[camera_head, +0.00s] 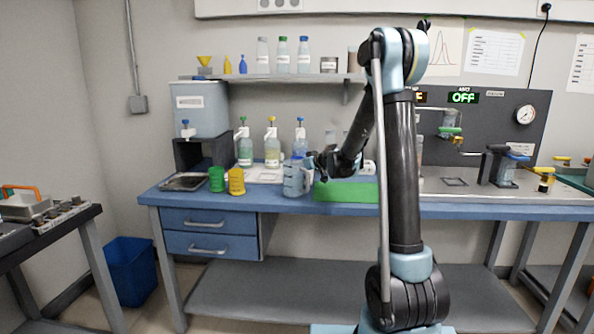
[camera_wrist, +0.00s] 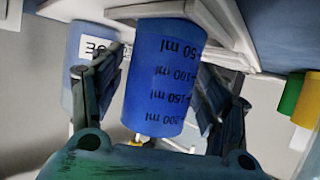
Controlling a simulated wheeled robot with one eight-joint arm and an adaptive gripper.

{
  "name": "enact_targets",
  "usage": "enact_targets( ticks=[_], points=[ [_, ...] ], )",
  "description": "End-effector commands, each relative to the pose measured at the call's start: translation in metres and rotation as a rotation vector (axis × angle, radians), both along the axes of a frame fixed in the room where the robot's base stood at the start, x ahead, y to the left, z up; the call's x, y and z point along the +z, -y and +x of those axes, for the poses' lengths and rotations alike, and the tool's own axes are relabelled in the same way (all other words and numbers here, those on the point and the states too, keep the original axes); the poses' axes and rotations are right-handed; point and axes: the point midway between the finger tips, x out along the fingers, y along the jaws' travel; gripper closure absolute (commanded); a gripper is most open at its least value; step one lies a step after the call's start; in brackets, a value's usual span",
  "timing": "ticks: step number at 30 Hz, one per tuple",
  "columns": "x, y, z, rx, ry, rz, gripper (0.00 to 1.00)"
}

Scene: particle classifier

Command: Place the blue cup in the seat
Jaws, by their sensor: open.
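The blue cup (camera_head: 293,182) stands on the blue bench, left of the green box. In the wrist view the blue cup (camera_wrist: 165,75), marked in ml, appears upside down between the fingers. My gripper (camera_head: 316,161) is at the cup's right side in the head view. In the wrist view my gripper (camera_wrist: 158,92) is open, one finger on each side of the cup, with gaps showing. A dark square outline (camera_head: 455,181) lies on the grey worktop at right; I cannot tell whether it is the seat.
A green box (camera_head: 345,191) stands right of the cup. Yellow (camera_head: 236,182) and green (camera_head: 216,179) cups stand to the left, beside a metal tray (camera_head: 184,182). Several bottles stand behind. A clamp-like fixture (camera_head: 500,166) stands on the right worktop. My arm hides part of the bench.

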Motion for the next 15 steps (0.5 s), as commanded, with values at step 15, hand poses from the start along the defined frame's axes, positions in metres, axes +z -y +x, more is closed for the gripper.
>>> enact_targets(
  ticks=[15],
  points=[
    [0.019, 0.03, -0.031, -0.002, 0.0, 0.0, 0.32]
  ],
)
